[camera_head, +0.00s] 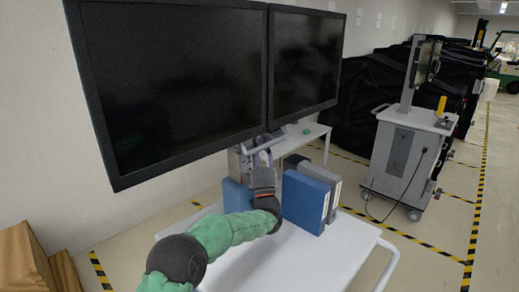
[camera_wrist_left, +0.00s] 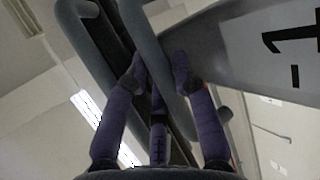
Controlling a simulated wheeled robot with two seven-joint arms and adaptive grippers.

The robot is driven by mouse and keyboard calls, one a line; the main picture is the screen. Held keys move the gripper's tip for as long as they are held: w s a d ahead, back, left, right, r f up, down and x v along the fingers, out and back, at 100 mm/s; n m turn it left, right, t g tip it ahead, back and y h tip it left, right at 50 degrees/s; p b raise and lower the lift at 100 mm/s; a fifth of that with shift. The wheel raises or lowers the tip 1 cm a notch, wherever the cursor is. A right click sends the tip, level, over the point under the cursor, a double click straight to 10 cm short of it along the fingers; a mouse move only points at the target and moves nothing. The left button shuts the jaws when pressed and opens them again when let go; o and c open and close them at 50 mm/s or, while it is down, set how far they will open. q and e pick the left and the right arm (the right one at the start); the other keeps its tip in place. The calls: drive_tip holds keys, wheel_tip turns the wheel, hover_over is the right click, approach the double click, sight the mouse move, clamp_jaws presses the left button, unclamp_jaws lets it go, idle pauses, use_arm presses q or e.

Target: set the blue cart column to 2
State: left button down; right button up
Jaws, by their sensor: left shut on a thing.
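The near cart has a white top (camera_head: 336,254) and a short metal column (camera_head: 236,166) under two dark monitors (camera_head: 180,75). A pale bar handle (camera_head: 265,145) sticks out by the column. My left gripper (camera_head: 264,178) is in front of the column, its fingers partly hidden by the wrist. In the left wrist view the gripper (camera_wrist_left: 159,74) has its fingers on either side of a grey bar (camera_wrist_left: 150,45), shut on it. A grey panel (camera_wrist_left: 237,45) beside it carries a black mark "1" with a dash. My right gripper is not in view.
Blue binders (camera_head: 305,200) and a grey binder (camera_head: 332,182) stand on the cart top close to my left wrist. A second cart (camera_head: 400,150) with a screen stands at right. Cardboard boxes (camera_head: 25,262) are at lower left. Striped floor tape marks the open floor at right.

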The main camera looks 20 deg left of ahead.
use_arm(q)
drive_tip(key=shift+f, duration=0.25)
drive_tip(key=c, duration=1)
unclamp_jaws()
drive_tip(key=v, duration=1.2)
drive_tip(key=shift+s, duration=0.1)
